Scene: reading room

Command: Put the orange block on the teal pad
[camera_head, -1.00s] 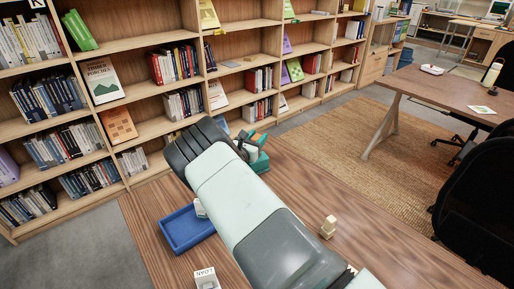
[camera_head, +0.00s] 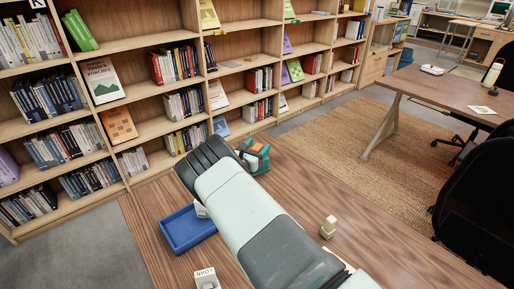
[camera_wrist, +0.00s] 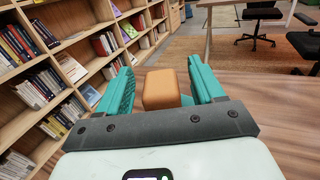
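The orange block (camera_wrist: 161,89) shows in the wrist view between the two teal fingers of my gripper (camera_wrist: 161,86). A narrow gap seems to show on each side of it, so the fingers look open around it rather than pressed on it. In the head view the block (camera_head: 257,147) is a small orange patch beside teal parts near the table's far edge, partly hidden by my arm. I cannot make out the teal pad separately from my teal fingers there. Whether the block rests on something is hidden.
A blue tray (camera_head: 176,238) lies on the wooden table (camera_head: 300,188), left of my arm. A LOAN sign (camera_head: 207,279) stands near the front edge. A small pale wooden piece (camera_head: 328,228) stands to the right. Bookshelves (camera_head: 150,128) line the room beyond the table.

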